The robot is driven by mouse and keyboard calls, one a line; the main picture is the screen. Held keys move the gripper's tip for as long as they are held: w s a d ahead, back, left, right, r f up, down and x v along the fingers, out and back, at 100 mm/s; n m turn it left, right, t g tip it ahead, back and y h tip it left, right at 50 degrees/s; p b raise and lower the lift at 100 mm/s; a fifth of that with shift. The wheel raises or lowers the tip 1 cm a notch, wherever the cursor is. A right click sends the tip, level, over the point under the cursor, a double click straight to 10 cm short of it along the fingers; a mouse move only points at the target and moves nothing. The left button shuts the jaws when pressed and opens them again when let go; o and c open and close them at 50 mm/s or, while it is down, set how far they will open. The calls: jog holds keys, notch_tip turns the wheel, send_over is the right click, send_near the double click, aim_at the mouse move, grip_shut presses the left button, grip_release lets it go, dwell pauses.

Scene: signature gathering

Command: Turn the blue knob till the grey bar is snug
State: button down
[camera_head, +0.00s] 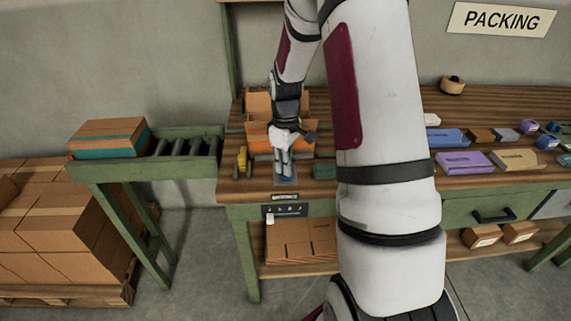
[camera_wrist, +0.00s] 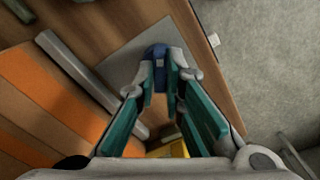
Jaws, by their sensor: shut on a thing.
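The blue knob (camera_wrist: 156,51) is between the fingertips of my gripper (camera_wrist: 167,72) in the wrist view, and my gripper is shut on it. The fingers hide part of the knob. A grey plate (camera_wrist: 122,62) lies beside and under the knob. The long grey bar (camera_wrist: 75,70) lies left of the plate, alongside an orange surface (camera_wrist: 60,95). I cannot tell whether bar and orange surface touch. In the head view my gripper (camera_head: 284,176) points down at the front edge of the workbench, and the knob is mostly hidden by it.
A yellow object (camera_head: 242,158) stands left of my gripper and a dark green block (camera_head: 324,170) right of it. An open cardboard box (camera_head: 258,105) is behind. A roller conveyor (camera_head: 185,147) adjoins the bench at left. Purple and blue boxes (camera_head: 465,162) lie at right.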

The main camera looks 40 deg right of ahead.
jog(key=m, duration=0.5)
jog(key=shift+m, duration=0.3)
jog(key=m+b, duration=0.1)
jog(key=m, duration=0.4)
jog(key=shift+m, duration=0.3)
jog(key=c, duration=1.7)
grip_release()
notch_tip(320, 180, up, 12)
